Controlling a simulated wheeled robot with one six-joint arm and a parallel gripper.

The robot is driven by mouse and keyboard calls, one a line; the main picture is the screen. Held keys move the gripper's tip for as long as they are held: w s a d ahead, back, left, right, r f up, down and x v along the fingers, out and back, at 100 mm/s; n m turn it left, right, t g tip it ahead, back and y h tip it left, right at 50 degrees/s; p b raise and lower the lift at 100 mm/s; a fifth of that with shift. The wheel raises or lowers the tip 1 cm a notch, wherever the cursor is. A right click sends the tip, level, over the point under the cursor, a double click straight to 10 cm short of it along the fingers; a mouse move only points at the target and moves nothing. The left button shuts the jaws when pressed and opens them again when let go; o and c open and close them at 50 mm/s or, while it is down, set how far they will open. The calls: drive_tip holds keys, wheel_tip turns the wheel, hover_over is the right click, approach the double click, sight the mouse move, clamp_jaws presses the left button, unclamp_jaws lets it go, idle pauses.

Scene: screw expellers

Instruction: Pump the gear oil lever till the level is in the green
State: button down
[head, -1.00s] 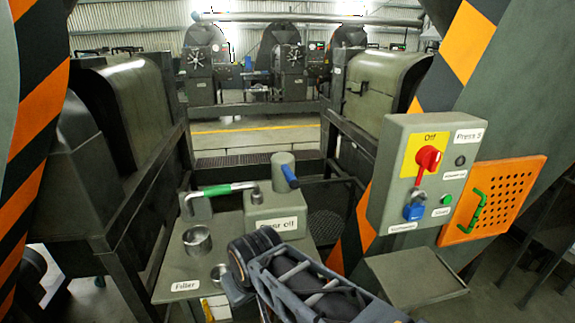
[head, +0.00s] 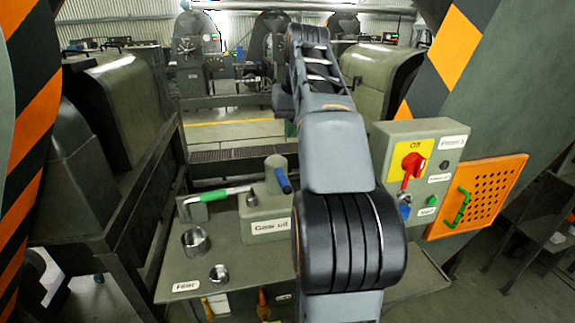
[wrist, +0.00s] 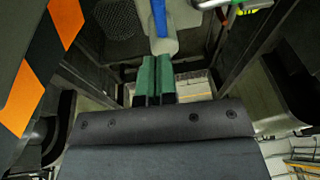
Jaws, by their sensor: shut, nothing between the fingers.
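The gear oil unit (head: 266,228) is a grey-green box with a "Gear oil" label on the table. The blue handle also shows in the wrist view (wrist: 159,16), just beyond the fingertips. My gripper (wrist: 154,60) is shut and empty, its green fingers together; a gap cannot be judged. No level gauge is readable.
A control box (head: 423,160) with a red switch and an orange perforated panel (head: 477,195) stand at right. My arm crosses the middle of the head view.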

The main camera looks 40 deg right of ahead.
drive_tip(key=shift+s+d+r, duration=0.2)
drive_tip(key=shift+d+r, duration=0.5)
drive_tip(key=shift+f, duration=0.1)
drive_tip(key=b, duration=0.1)
hover_over(286, 180)
drive_tip(key=f, duration=0.8)
drive_tip(key=s+f, duration=0.1)
drive_tip(key=f, duration=0.3)
drive_tip(key=shift+a+f, duration=0.2)
drive_tip(key=shift+f, duration=0.5)
